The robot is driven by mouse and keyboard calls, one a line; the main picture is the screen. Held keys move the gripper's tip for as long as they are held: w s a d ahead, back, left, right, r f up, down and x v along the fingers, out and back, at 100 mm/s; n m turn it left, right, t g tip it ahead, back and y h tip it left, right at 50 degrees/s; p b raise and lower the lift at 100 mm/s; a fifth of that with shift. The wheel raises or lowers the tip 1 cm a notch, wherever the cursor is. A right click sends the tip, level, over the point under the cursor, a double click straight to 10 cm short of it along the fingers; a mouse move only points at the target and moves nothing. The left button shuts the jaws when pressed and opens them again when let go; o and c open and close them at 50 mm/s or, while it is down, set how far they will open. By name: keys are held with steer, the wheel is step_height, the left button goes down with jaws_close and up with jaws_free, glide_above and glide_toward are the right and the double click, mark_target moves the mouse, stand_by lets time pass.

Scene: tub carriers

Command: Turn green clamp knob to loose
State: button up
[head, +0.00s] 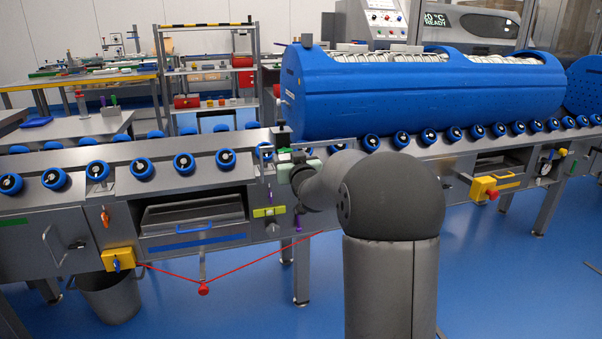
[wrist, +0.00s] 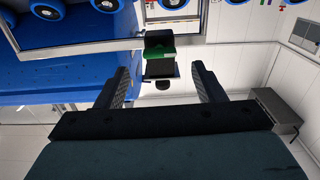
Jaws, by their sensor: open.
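The green clamp knob (wrist: 160,49) shows in the wrist view, a small dark green block with dark parts around it, on a grey metal frame. My gripper (wrist: 161,68) is open, its two dark fingers spread wide. The knob lies beyond the fingertips, roughly centred between them; I see no contact. In the head view my arm reaches to the grey conveyor, and its end sits at the conveyor edge near the blue tub's left end.
A blue tub carrier (head: 400,98) rests on the conveyor rollers, right of my arm's end. Blue-rimmed rollers (head: 184,163) line the conveyor. A red cord (head: 250,265) hangs in front. A yellow box (head: 118,259) and a yellow red-button box (head: 484,189) stick out from the front.

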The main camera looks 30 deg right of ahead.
steer(key=s+a+p, duration=0.1)
steer(key=s+a, duration=0.1)
steer(key=s, duration=1)
steer(key=shift+a, duration=0.1)
steer(key=s+a+r+g+y+p, duration=0.1)
steer(key=s+a+r+g+p, duration=0.2)
steer(key=s+p, duration=0.6)
steer(key=s+a+r+n+g+y+p, duration=0.1)
steer(key=s+a+r+g+p, duration=0.3)
steer(key=s+a+g+p, duration=0.4)
steer(key=s+a+r+n+g+y+p, duration=0.1)
steer(key=s+a+r+g+p, duration=0.2)
steer(key=s, duration=1.1)
steer(key=a+g+p, duration=0.3)
steer(key=a+p, duration=0.2)
steer(key=p, duration=0.2)
steer(key=shift+s+a+r+y+p, duration=0.2)
steer(key=shift+s+r+y+p, duration=0.1)
steer(key=shift+p, duration=0.1)
